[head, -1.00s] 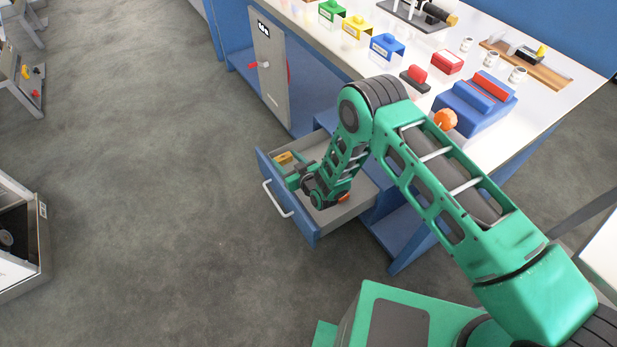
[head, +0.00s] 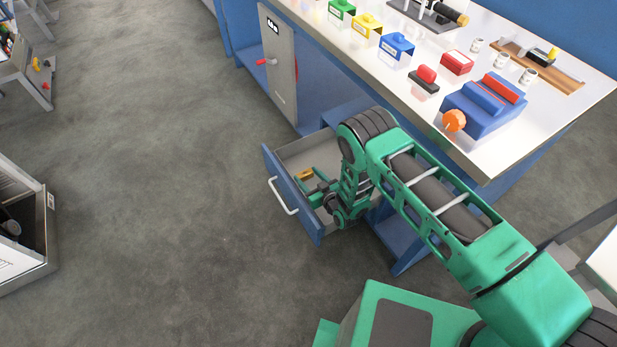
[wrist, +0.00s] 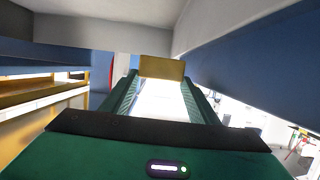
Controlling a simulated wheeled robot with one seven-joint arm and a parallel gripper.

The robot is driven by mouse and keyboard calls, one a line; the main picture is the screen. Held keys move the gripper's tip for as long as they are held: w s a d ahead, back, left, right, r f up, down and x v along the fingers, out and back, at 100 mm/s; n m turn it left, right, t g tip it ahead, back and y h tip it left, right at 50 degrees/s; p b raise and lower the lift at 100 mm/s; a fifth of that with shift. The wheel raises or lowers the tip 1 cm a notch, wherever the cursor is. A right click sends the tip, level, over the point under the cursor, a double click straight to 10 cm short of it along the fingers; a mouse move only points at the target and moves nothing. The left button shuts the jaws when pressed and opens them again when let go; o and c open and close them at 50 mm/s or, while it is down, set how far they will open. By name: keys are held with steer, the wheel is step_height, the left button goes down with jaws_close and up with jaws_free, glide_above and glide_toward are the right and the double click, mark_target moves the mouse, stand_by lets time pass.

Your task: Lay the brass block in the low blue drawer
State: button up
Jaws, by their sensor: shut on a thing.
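The blue drawer (head: 311,224) is pulled open below the workbench, with a grey inside and a pale bar handle. My gripper (head: 307,177) reaches over the open drawer in the head view. It is shut on the brass block (head: 302,175), a small yellow-gold piece at its fingertips. In the wrist view the brass block (wrist: 161,67) spans the tips of the two green fingers, with grey and blue panels close around. Whether the block touches the drawer floor I cannot tell. My forearm hides the right part of the drawer.
A grey panel with a red handle (head: 278,62) stands left of the drawer. The bench top above carries yellow and blue holders, a red box (head: 456,62) and a blue device with an orange knob (head: 454,120). The floor in front is clear.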

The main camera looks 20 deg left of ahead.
steer(key=shift+f, duration=0.3)
steer(key=shift+f, duration=0.25)
steer(key=o, duration=1.3)
steer(key=shift+r, duration=0.1)
steer(key=shift+r, duration=0.35)
steer(key=v, duration=1.2)
steer(key=shift+r, duration=0.2)
